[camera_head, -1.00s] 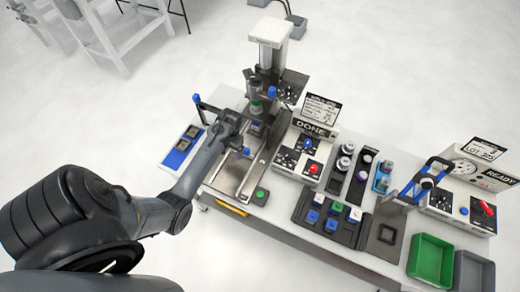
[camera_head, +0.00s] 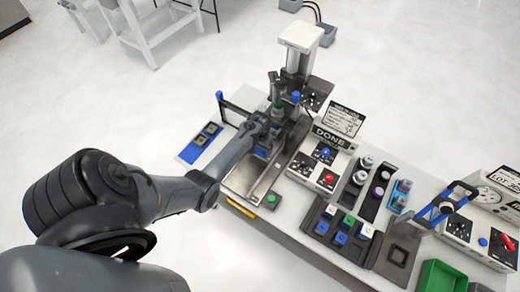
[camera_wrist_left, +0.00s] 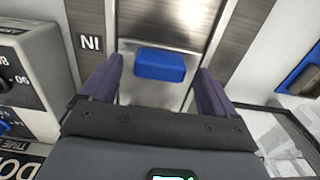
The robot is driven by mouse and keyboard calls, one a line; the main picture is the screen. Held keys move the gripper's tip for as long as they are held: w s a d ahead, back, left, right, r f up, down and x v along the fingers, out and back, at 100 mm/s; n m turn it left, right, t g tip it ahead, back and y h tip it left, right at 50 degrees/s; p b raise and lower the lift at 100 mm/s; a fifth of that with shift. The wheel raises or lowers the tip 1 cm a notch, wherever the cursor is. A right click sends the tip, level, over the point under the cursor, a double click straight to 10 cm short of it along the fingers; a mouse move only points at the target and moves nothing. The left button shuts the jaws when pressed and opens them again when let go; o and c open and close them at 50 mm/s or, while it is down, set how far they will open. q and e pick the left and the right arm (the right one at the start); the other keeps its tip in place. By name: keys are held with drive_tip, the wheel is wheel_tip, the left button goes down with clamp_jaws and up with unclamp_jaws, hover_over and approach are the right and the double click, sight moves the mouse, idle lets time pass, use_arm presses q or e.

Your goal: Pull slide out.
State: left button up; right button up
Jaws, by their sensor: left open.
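The press station (camera_head: 300,45) stands at the back, with a metal slide track (camera_head: 245,178) running from it towards the front. A blue block (camera_wrist_left: 160,65), which looks like the slide's handle, lies on the metal track in the left wrist view. My left gripper (camera_wrist_left: 159,72) is open, with one purple finger on each side of the block and gaps visible to both. In the head view, my left gripper (camera_head: 266,132) is over the track at the press, and its fingers are partly hidden. The right gripper is not in view.
A control box with a DONE sign (camera_head: 322,165) stands right of the track. A blue tray (camera_head: 201,143) lies left of it. A rack of coloured pieces (camera_head: 340,228), several bottles (camera_head: 375,185) and a green bin (camera_head: 440,276) fill the right side.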

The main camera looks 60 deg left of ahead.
use_arm(q)
drive_tip(key=shift+f, duration=0.6)
drive_tip(key=shift+c, duration=0.3)
drive_tip(key=c, duration=1.4)
drive_tip(key=shift+d, duration=0.1)
drive_tip(key=shift+c, duration=0.3)
